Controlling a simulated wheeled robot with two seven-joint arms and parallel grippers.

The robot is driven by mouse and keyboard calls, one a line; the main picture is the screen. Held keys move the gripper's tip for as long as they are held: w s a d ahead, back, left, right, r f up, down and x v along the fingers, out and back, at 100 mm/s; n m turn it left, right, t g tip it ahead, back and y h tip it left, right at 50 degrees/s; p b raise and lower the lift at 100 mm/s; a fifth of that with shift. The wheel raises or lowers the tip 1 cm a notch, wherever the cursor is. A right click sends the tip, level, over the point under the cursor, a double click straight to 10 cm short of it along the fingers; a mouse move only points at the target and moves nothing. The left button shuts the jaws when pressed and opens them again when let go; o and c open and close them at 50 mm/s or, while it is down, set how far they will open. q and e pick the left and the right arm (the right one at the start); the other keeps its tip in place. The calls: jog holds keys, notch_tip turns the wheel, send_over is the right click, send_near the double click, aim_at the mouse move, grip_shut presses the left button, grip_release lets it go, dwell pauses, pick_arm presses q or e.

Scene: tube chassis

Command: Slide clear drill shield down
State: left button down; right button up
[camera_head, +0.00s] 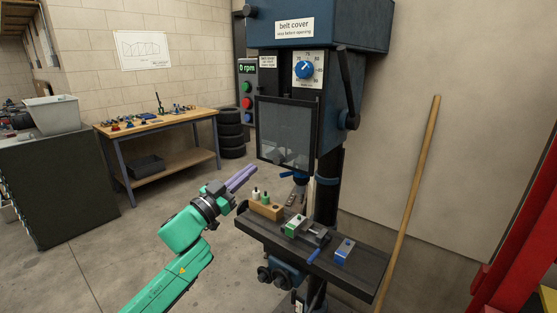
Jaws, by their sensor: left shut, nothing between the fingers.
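The clear drill shield (287,130) is a see-through panel in a dark frame on the front of the blue drill press (335,25). It hangs above the drill table (340,262), with a gap between its lower edge and the table. My left gripper (252,170) is shut and empty, its purple fingers pointing up and right. It is left of the shield's lower left corner and does not appear to touch it. My right gripper is not in view.
A workbench (160,125) and stacked tires (231,134) stand behind. A wooden pole (410,190) leans on the right wall. The floor at left is open.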

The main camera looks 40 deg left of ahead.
aim_at(284, 148)
pick_arm(q)
jog(key=shift+m+t+h, duration=0.3)
jog(key=shift+h, duration=0.3)
jog(key=w+r+p, duration=0.1)
jog(key=w+r, duration=0.1)
jog(key=w+d+r+p, duration=0.1)
jog(key=w+r, duration=0.1)
jog(key=w, duration=0.1)
jog(key=w+d+r+p, duration=0.1)
jog(key=w+r, duration=0.1)
jog(key=w, duration=0.1)
jog(key=shift+r+p, duration=0.2)
jog(key=shift+p, duration=0.15)
jog(key=shift+w+f+p, duration=0.1)
jog(key=shift+w+p, duration=0.2)
jog(key=shift+w, duration=0.5)
jog(key=f, duration=0.3)
jog(key=shift+s+a+f, duration=0.1)
jog(key=shift+s+a, duration=0.05)
jog(key=shift+a, duration=0.05)
jog(key=shift+s+a+f+p, duration=0.15)
jog(key=shift+f+p, duration=0.15)
jog(key=shift+f, duration=0.15)
